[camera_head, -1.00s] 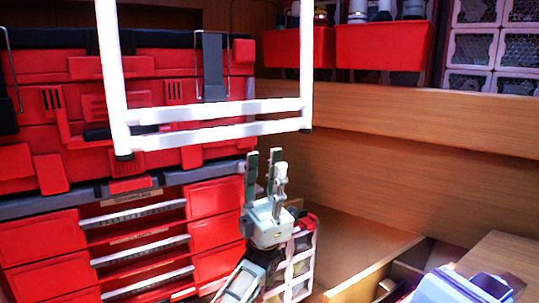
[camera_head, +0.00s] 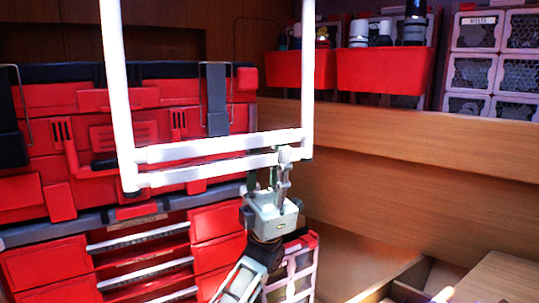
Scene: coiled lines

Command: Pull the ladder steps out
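The white ladder steps (camera_head: 221,145) hang in the middle of the camera_head view as a frame of two uprights and two close bars at the bottom. My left gripper (camera_head: 269,168) is raised from below at the right end of the lower bar (camera_head: 205,172). Its fingers are apart. The right finger passes in front of the lower bar, while the left finger's tip is hidden behind it. I cannot tell whether either finger touches the bar. My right gripper is not in view.
Red bins (camera_head: 385,70) and mesh-fronted boxes (camera_head: 497,52) are at the upper right. A wooden wall (camera_head: 420,175) fills the right. A red-topped organizer (camera_head: 300,262) stands below the gripper.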

